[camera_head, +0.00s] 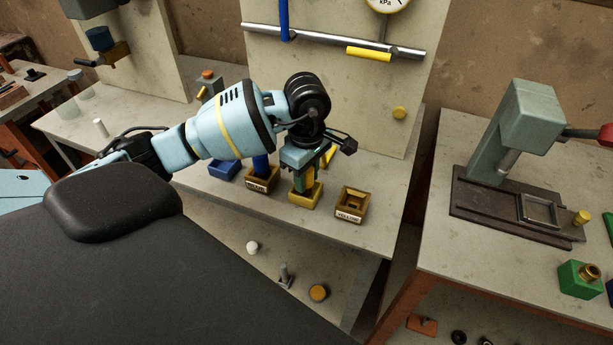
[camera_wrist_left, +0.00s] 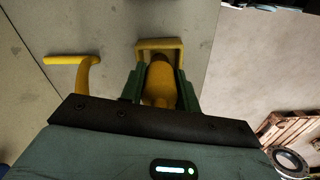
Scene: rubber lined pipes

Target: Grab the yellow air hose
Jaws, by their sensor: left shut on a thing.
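My left gripper (camera_head: 304,181) points down at the bench, over a small yellow block-like holder (camera_head: 305,198). In the left wrist view its two green fingers (camera_wrist_left: 160,90) are shut on the yellow air hose (camera_wrist_left: 160,82), a rounded yellow piece between them. The yellow frame of the holder (camera_wrist_left: 160,44) lies just beyond the fingertips. The fingers and wrist hide most of the hose in the head view. I cannot tell whether the hose still touches the holder. My right gripper is not in view.
An open box labelled yellow (camera_head: 351,205) stands right of the holder, another labelled box (camera_head: 262,182) left of it. Behind is an upright panel with a metal pipe (camera_head: 330,40) and a yellow handle (camera_head: 369,54). A press (camera_head: 520,135) stands on the right bench.

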